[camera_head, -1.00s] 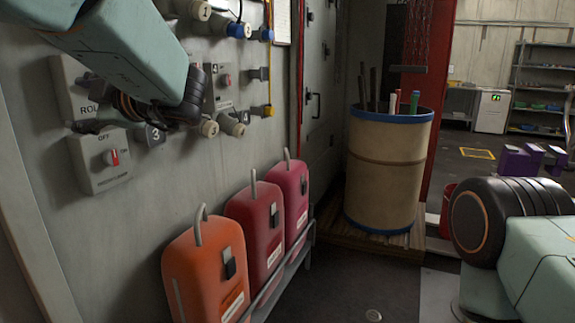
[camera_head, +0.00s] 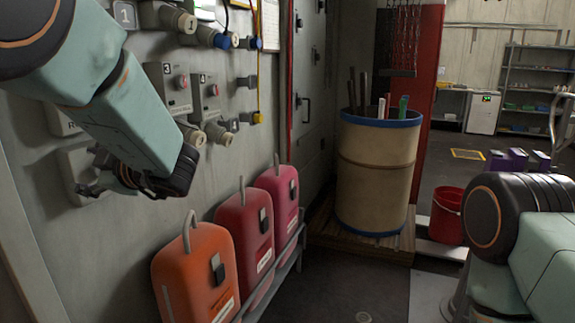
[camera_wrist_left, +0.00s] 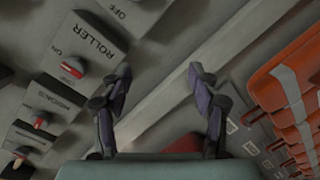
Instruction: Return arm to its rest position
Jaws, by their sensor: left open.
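My left arm comes in from the upper left in the head view. Its gripper (camera_head: 92,186) is in front of the wall, over a grey switch box (camera_head: 72,160) that it partly hides. In the left wrist view the two fingers (camera_wrist_left: 160,76) are spread apart with nothing between them. The box marked ROLLER (camera_wrist_left: 90,45), with a red and white knob, lies to their left, apart from them. My right arm (camera_head: 525,222) shows at the right edge of the head view; its gripper is out of view.
Orange (camera_head: 195,275), red (camera_head: 243,235) and crimson (camera_head: 277,200) canisters stand in a rack along the wall below the arm. A tan drum (camera_head: 375,175) holds rods on a pallet. A red bucket (camera_head: 447,215) stands beyond. Plugs and boxes (camera_head: 170,90) jut from the wall.

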